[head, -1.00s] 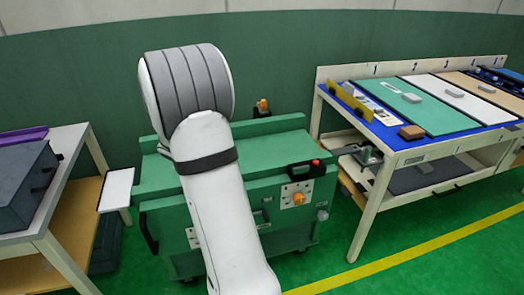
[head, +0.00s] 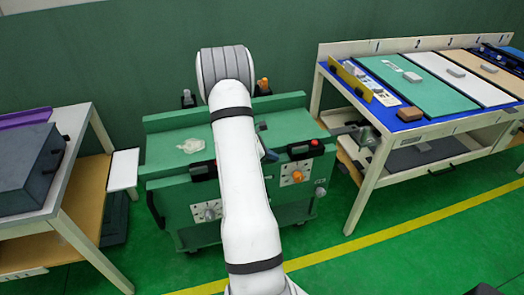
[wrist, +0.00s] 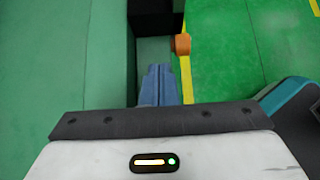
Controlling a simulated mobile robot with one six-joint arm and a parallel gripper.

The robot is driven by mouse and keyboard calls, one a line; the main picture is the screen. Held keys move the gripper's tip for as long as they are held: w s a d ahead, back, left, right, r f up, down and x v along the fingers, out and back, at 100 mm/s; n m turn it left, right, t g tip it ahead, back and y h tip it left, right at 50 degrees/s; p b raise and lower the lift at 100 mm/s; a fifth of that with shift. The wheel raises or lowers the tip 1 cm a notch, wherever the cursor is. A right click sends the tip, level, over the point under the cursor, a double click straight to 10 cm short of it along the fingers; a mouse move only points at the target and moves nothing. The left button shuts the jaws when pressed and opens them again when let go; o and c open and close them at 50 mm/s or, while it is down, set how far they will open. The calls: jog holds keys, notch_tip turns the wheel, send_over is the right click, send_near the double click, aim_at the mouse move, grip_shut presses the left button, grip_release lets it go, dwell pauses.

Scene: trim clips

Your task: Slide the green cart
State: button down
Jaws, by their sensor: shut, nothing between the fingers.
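The green cart (head: 165,150) stands upright on the floor at the middle of the head view, partly hidden behind my arm. Its front carries two dials, one with an orange knob (head: 297,176), and black handles with red buttons. My gripper (head: 268,154) is mostly hidden by my arm in the head view, near the cart's front edge. In the wrist view the blue-grey fingers of my gripper (wrist: 158,84) are together and empty. They overlap the cart's front edge, with the green top (wrist: 65,55) to the left and the orange knob (wrist: 182,44) ahead; contact cannot be told.
A workbench (head: 408,131) with coloured panels stands close to the cart's right. A table (head: 72,140) with a dark case (head: 30,170) stands at the left. A green wall is behind. Green floor with a yellow line (head: 400,247) lies open in front.

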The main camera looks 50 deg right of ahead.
aim_at(289, 152)
jog(key=shift+s+d+r, duration=0.1)
jog(key=shift+s+d, duration=0.4)
jog(key=shift+d, duration=0.3)
jog(key=shift+s+d+r, duration=0.1)
jog(key=shift+s+d, duration=0.35)
jog(key=shift+d, duration=0.35)
jog(key=shift+f, duration=0.1)
jog(key=shift+s+d, duration=0.35)
jog(key=shift+d, duration=0.2)
jog(key=shift+s+d+r, duration=0.15)
jog(key=shift+d+r, duration=0.05)
jog(key=shift+r, duration=0.1)
jog(key=w+a, duration=0.2)
jog(key=a, duration=0.1)
jog(key=w+a, duration=0.1)
jog(key=shift+a, duration=0.4)
jog(key=v, duration=0.9)
jog(key=shift+w+a, duration=0.1)
jog(key=shift+a, duration=0.1)
jog(key=shift+r, duration=0.1)
